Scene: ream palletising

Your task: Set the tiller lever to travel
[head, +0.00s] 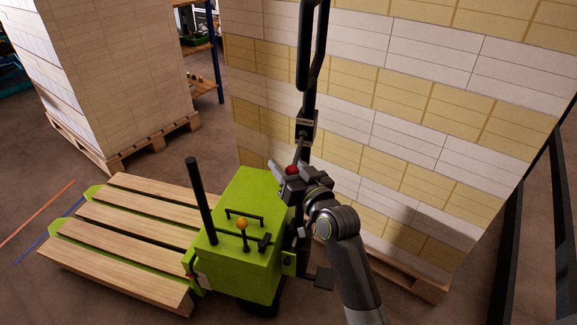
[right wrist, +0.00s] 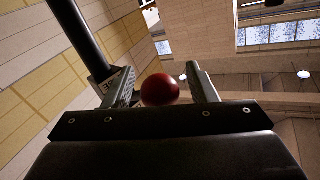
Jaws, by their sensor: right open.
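The tiller (head: 304,125) is a black bar with a long loop handle, rising from the lime-green pallet truck (head: 240,260). A red ball knob (head: 292,170), which I take for the tiller lever's end, sits low beside the bar. My right gripper (head: 283,172) is open at the knob. In the right wrist view the red knob (right wrist: 160,90) lies between the two spread fingers, nearer the left one, and the black tiller bar (right wrist: 80,35) passes at the upper left. The lever's shaft is hidden. My left gripper is not in view.
A tall stack of white and yellow reams (head: 420,110) stands close behind the tiller. Slatted wood (head: 130,230) lies left of the truck's body. An orange knob (head: 242,223) and a black post (head: 201,200) stand on the truck. Another loaded pallet (head: 110,80) is at back left.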

